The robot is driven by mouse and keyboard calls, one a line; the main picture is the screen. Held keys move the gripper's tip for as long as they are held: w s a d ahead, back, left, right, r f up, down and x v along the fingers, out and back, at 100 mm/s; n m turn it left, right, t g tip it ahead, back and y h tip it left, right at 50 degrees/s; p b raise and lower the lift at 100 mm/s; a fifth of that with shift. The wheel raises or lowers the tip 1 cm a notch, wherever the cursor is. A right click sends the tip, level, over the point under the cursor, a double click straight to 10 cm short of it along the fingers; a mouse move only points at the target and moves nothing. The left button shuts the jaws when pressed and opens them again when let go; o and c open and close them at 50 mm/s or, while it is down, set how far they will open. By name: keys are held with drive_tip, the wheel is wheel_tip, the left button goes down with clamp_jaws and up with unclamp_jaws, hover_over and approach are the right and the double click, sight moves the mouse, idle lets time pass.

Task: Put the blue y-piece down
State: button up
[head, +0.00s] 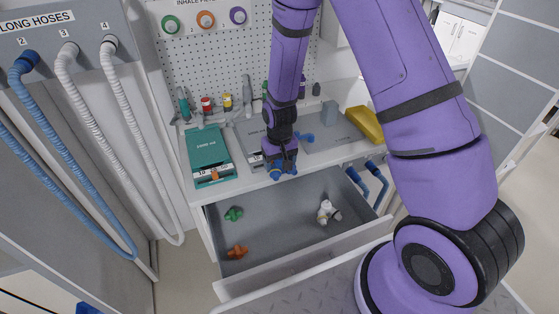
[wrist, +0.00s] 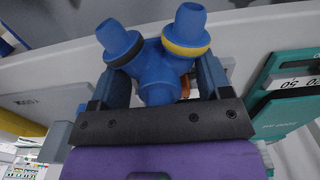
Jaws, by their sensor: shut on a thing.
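My gripper (head: 280,162) is shut on the blue y-piece (head: 277,173), above the front edge of the counter by the open drawer (head: 222,259). In the wrist view the blue y-piece (wrist: 160,75) sits between the two fingers, its two branch ends pointing away from my gripper. One branch has a black ring and the other a yellow ring. I cannot tell whether it touches the counter.
The drawer holds a green piece (head: 233,214), an orange piece (head: 237,252) and a white y-piece (head: 327,211), with bare floor between them. A teal device (head: 206,148) stands left on the counter, a yellow block (head: 366,124) right. Hoses (head: 85,102) hang at left.

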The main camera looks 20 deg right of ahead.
drive_tip(key=shift+f, duration=0.5)
drive_tip(key=o, duration=1)
wheel_tip(320, 180, up, 14)
drive_tip(key=shift+f, duration=0.1)
drive_tip(key=s+d+r+t, duration=0.15)
drive_tip(key=s+r, duration=0.35)
drive_tip(key=r, duration=0.5)
drive_tip(key=s+d+r+t, duration=0.1)
drive_tip(key=s+d+r, duration=0.3)
drive_tip(key=r, duration=0.5)
drive_tip(key=s+r+t, duration=0.1)
drive_tip(key=s+r, duration=0.2)
drive_tip(key=s, duration=0.2)
drive_tip(key=s+d+r, duration=0.1)
drive_tip(key=s+r, duration=0.2)
drive_tip(key=s, duration=0.3)
drive_tip(key=s+r+t, duration=0.1)
drive_tip(key=s+r, duration=0.2)
drive_tip(key=s, duration=0.2)
drive_tip(key=shift+s+d+t, duration=0.15)
drive_tip(key=shift+s+t, duration=0.2)
drive_tip(key=shift+s, duration=0.05)
